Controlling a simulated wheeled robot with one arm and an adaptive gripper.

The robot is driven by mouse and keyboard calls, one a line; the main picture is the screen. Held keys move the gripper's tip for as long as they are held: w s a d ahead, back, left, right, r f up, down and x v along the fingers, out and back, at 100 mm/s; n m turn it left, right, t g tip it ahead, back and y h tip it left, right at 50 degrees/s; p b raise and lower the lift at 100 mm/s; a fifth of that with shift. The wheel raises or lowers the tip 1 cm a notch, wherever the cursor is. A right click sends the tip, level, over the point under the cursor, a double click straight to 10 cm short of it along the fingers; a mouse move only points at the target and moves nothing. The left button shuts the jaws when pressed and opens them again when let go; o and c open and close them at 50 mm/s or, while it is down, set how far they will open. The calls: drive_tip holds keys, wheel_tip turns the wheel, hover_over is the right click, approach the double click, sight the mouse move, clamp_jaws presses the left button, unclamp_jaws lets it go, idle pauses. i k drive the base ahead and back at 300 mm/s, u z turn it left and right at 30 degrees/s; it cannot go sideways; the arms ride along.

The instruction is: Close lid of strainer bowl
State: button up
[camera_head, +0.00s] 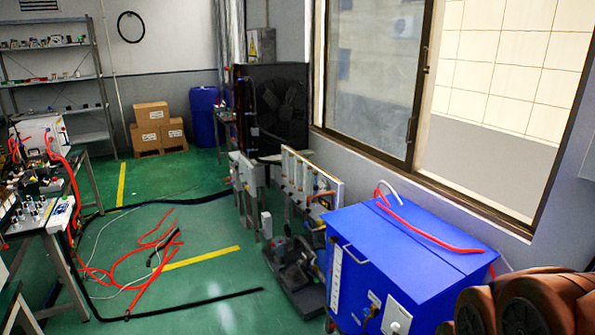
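I cannot make out a strainer bowl or its lid anywhere in the head view. My gripper is not in view. Large brown rounded shapes fill the bottom right corner, cut off by the picture edge, and I cannot tell what they are.
A blue cabinet (405,243) with red hoses stands at the right, under the window. Pump-like equipment (292,262) stands beside it. A cluttered workbench (40,218) is at the left. Red hoses (128,262) and black cables lie on the green floor (205,292). Cardboard boxes (156,130) stand far back.

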sight(288, 229)
drive_tip(key=u, duration=0.45)
drive_tip(key=i, duration=1.8)
drive_tip(key=u, duration=0.35)
drive_tip(key=i, duration=2)
drive_tip(key=z, duration=0.05)
